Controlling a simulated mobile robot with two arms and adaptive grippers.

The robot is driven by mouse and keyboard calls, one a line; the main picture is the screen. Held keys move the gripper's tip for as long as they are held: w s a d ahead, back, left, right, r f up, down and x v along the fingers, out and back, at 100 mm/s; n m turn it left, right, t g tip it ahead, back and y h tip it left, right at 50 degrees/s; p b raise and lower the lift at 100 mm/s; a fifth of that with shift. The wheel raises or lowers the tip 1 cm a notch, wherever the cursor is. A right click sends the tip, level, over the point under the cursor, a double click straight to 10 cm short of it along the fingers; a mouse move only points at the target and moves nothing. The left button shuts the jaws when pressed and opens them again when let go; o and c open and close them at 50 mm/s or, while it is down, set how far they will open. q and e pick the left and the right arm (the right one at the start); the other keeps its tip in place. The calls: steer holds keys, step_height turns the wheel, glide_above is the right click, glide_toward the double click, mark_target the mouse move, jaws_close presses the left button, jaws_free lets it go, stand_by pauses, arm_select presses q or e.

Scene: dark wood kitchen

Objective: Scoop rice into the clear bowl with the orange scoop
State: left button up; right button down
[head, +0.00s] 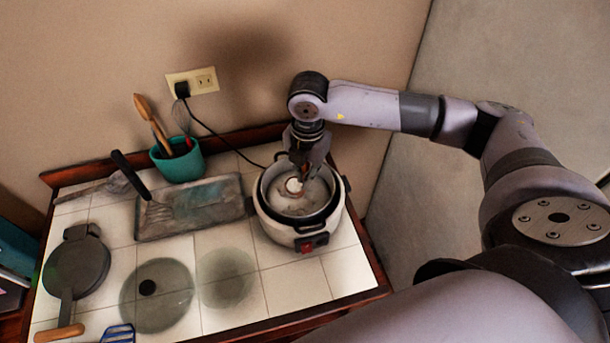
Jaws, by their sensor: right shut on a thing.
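The white rice cooker (267,222) stands at the right of the tiled counter with its lid off and rice (298,203) in its dark inner pot. My right gripper (302,172) reaches down into the pot, pointing down. It is shut on the orange scoop (292,194), of which only a little orange edge shows around a white clump of rice. The scoop's handle is mostly hidden by the fingers. The clear bowl (227,278) sits on the tiles to the left of the cooker and looks empty. My left gripper is not in view.
A glass lid (172,306) with a black knob lies left of the bowl. Behind are a grey tray (222,205) with a black-handled spatula (131,174) and a teal utensil pot (181,164). A dark round pan (78,263) lies at left. A cord runs to the wall outlet (205,80).

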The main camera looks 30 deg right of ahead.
step_height(320, 180, up, 6)
steer(key=p, duration=0.3)
steer(key=shift+s+f, duration=0.1)
steer(key=shift+f, duration=0.05)
step_height(320, 180, up, 2)
steer(key=shift+s+d+r+p, duration=0.1)
steer(key=shift+s+p, duration=0.05)
steer(key=shift+p, duration=0.35)
steer(key=shift+s+d+r, duration=0.1)
steer(key=shift+s+r, duration=0.05)
steer(key=shift+r, duration=0.7)
